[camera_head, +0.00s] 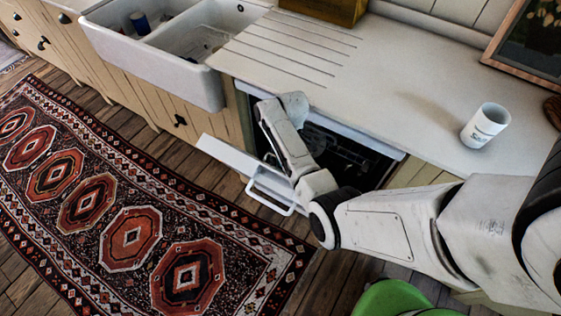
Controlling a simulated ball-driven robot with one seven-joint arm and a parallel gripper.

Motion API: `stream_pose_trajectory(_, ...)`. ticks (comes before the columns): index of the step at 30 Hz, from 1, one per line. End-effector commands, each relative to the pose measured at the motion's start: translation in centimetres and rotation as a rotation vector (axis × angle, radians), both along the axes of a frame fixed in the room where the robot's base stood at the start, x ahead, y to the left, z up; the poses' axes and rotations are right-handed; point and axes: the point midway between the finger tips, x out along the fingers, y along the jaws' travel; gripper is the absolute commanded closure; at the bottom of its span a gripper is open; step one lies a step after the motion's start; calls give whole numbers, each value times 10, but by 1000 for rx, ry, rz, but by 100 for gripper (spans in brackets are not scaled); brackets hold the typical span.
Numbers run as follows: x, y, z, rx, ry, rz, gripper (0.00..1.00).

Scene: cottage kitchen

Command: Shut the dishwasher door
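The dishwasher is built in under the white counter, and its dark opening (358,158) shows racks inside. Its door (226,155) is open and sticks out toward the rug, showing as a pale slab with a white bar handle (272,207). My arm reaches in from the right and bends up across the right part of the door and the opening. The arm's far end lies in front of the opening, just below the counter edge. No gripper fingers can be made out there, and whether my arm touches the door cannot be told.
A white sink (160,72) stands left of the dishwasher. A white cup (486,125) and a wooden box (325,8) stand on the counter (390,75). A patterned rug (130,215) covers the floor at left. A green object (390,298) is at the bottom, near my arm.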

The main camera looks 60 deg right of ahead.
Motion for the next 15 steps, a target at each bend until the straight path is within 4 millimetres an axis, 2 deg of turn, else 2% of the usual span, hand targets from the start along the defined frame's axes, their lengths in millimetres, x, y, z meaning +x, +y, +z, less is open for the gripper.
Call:
stream_pose_trajectory(1, -10, -1, -8, 4, 20, -4, 100)
stream_pose_trajectory(10, -10, 0, -8, 5, 22, -4, 100)
stream_pose_trajectory(11, -10, 0, -8, 5, 22, -4, 86)
stream_pose_trajectory(15, -8, 0, -7, 4, 19, -3, 72)
